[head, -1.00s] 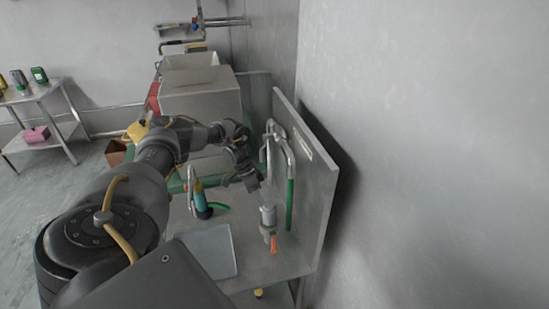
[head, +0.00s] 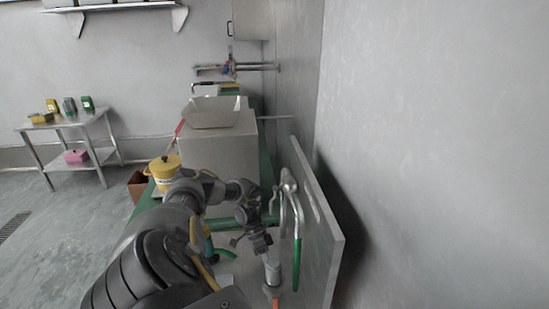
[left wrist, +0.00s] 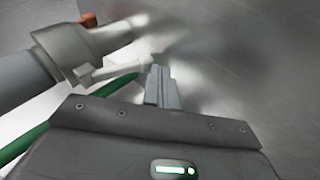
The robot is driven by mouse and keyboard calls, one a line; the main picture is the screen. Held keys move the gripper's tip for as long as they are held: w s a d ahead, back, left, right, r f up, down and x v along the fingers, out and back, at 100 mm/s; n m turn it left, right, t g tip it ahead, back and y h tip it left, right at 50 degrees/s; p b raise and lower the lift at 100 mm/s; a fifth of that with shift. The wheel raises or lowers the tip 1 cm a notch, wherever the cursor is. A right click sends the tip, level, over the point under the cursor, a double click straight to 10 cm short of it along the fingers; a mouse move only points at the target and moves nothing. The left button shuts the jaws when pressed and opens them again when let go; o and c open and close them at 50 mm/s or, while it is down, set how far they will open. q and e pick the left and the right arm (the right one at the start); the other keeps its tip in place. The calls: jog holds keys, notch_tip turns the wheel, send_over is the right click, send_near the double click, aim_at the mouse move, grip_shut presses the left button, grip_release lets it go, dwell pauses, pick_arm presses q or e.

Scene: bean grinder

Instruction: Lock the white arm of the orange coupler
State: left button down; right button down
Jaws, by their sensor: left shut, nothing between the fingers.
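The orange coupler is a grey cylinder (head: 272,268) standing near the lower edge of the head view, with an orange piece (head: 276,302) at its lower end. In the left wrist view its grey body (left wrist: 70,48) is at upper left, with an orange knob (left wrist: 88,19). Two white arms stick out to the right: an upper one (left wrist: 122,31) and a lower one (left wrist: 110,70). My left gripper (left wrist: 159,80) is shut and empty. Its fingertips are beside the lower arm's free end; I cannot tell whether they touch. In the head view the left gripper (head: 264,250) is just above the coupler.
A metal panel (head: 325,230) stands close to the right of the coupler. A bent metal pipe with a green sleeve (head: 297,262) runs along it. A green hose (head: 222,252) lies to the left. A large grey box machine (head: 220,150) is behind.

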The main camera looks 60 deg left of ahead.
pick_arm(q)
jog(key=shift+s+d+f, duration=0.2)
jog(key=shift+d, duration=0.05)
jog(key=shift+d+f, duration=0.1)
jog(key=shift+f, duration=0.05)
jog(key=shift+d, duration=0.1)
jog(key=shift+w, duration=0.1)
dwell(0.4)
jog(key=shift+r+p, duration=0.8)
jog(key=shift+r, duration=0.05)
jog(key=shift+f, duration=0.1)
